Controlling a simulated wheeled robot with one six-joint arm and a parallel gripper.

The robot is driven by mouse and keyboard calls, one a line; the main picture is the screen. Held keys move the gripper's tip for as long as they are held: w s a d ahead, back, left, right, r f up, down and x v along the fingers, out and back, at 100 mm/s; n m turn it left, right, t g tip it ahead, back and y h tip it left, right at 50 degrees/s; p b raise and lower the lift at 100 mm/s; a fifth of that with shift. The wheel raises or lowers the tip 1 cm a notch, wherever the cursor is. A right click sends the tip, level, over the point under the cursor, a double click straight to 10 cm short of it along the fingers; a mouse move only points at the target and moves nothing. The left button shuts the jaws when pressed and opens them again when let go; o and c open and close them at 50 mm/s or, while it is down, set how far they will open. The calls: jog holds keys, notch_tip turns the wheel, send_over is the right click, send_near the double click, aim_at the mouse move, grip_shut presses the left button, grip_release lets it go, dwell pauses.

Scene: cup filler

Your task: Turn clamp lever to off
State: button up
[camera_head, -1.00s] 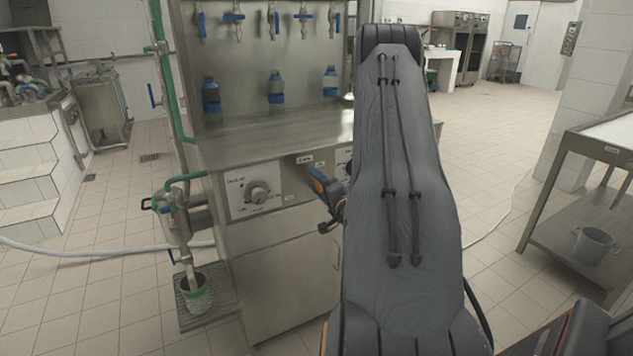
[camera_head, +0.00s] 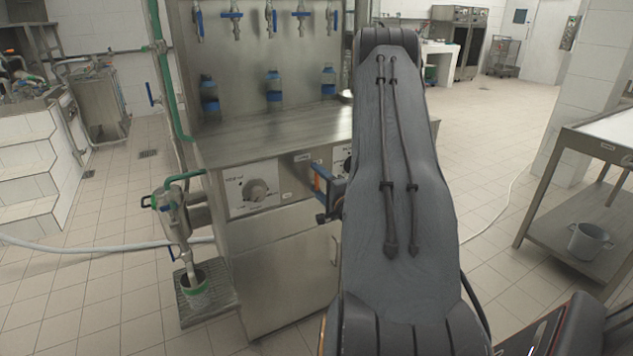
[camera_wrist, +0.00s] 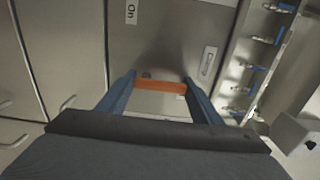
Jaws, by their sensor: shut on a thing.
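The clamp lever shows in the wrist view as an orange bar (camera_wrist: 160,87) lying crosswise between the two blue fingers of my gripper (camera_wrist: 159,80). My gripper is shut on it, with one finger at each end of the bar. In the head view my gripper (camera_head: 325,188) is at the front panel of the steel machine, partly hidden behind my arm. A bit of orange shows there between the fingers. The lever's base is hidden. An "On" label (camera_wrist: 131,12) and another small label (camera_wrist: 208,63) are on the steel panel in the wrist view.
The steel machine (camera_head: 285,265) has a dial (camera_head: 257,190) left of my gripper. Blue-handled valves (camera_head: 233,18) and bottles (camera_head: 274,88) are above the counter. A metal table (camera_head: 550,195) stands right, with tiled floor between.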

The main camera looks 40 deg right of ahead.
jog(key=o, duration=1.1)
jog(key=shift+c, duration=0.2)
jog(key=b+v, duration=0.1)
jog(key=v, duration=0.6)
jog(key=shift+s, duration=0.35)
jog(key=shift+a, duration=0.15)
